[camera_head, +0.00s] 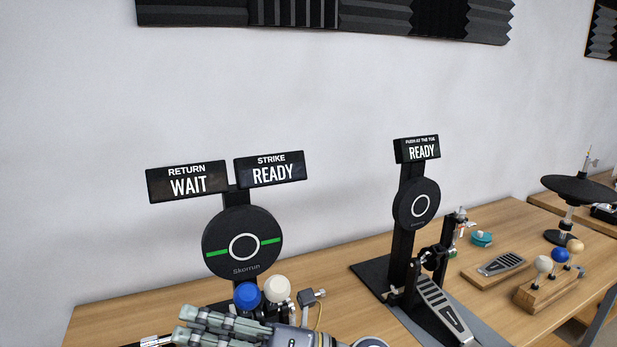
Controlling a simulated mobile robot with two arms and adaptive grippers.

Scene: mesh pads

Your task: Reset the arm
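My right gripper (205,328) is low in the picture, its grey-green fingers pointing left and partly cut off by the bottom edge. I cannot tell whether its fingers are open or shut, or whether they touch anything. Behind it stands a round black pad (217,231) with a white ring and a green stripe. Its signs read "RETURN WAIT" (187,181) and "STRIKE READY" (270,169). A blue ball (247,295) and a cream ball (277,288) show just above the gripper; what carries them is mostly hidden. My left gripper is not clearly in view.
A second black pad (402,205) with a "READY" sign (418,149) stands to the right, with a metal pedal (442,308) before it. Farther right are a small pedal plate (501,263), a wooden ball holder (545,293) and a black cymbal-like disc (582,190) on the wooden table (110,322).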

